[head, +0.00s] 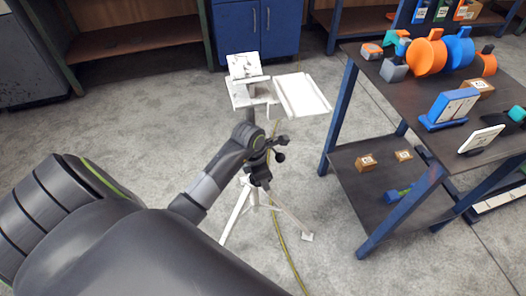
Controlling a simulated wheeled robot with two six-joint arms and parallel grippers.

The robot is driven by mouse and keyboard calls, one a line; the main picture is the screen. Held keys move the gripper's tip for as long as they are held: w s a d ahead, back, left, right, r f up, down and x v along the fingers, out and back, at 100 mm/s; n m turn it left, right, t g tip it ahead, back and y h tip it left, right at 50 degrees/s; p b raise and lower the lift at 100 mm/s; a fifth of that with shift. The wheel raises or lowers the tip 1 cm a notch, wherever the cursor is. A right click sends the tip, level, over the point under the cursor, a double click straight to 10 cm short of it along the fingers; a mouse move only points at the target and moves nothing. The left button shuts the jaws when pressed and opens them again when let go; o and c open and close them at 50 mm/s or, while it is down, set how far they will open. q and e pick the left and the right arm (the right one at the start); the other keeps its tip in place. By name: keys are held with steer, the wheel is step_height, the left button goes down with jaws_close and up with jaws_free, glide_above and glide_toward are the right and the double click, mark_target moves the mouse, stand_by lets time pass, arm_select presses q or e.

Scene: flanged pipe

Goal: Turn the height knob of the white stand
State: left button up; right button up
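The white stand shows in the middle of the head view, with white plates on top (303,95) and a white tripod base (233,217) on the floor. My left arm comes in from the lower left, and its wrist covers part of the stand's column. My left gripper (262,166) is at the column below the plates, small and dark. Small black parts (280,157) stick out to the right beside it. I cannot tell which of them is the height knob, or whether the gripper touches it. My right gripper is not in view.
A dark table with blue legs (345,115) stands close on the right, carrying orange and blue parts (430,55). Its lower shelf (375,195) holds small boxes. A yellow cable (283,240) runs along the floor by the stand. A blue cabinet (255,35) stands behind. Floor left of the stand is clear.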

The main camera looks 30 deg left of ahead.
arm_select(q)
steer(key=r, duration=0.3)
steer(key=s+a+r+p, duration=0.1)
steer(key=r, duration=0.6)
steer(key=shift+s+a+r, duration=0.2)
steer(key=shift+r, duration=0.05)
steer(key=shift+s+r, duration=0.15)
steer(key=shift+r, duration=0.35)
